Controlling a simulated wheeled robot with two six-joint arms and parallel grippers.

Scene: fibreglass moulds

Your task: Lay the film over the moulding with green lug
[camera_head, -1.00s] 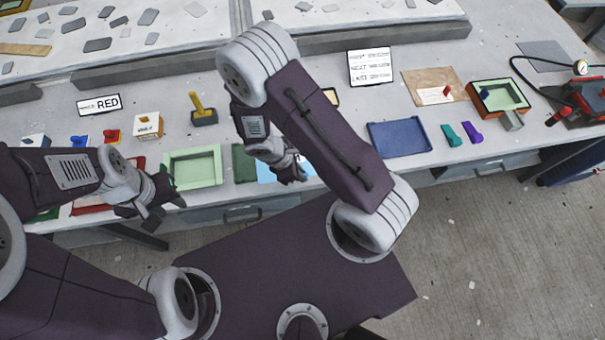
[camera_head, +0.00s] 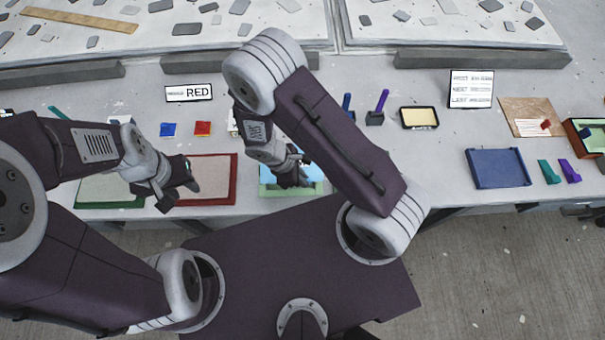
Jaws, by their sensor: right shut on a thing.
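My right gripper (camera_head: 291,179) is shut on a light-blue film (camera_head: 270,171). The film is over or just above a light green moulding (camera_head: 317,188); I cannot tell whether they touch. My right arm hides much of both. My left gripper (camera_head: 180,194) is open and empty, over the near edge of a red-rimmed moulding (camera_head: 233,178). I cannot make out a green lug on any of these mouldings.
A black-framed yellow pad (camera_head: 419,117), a list card (camera_head: 471,89) and a blue tray (camera_head: 498,168) are to the right. Grey bars edge the back boards.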

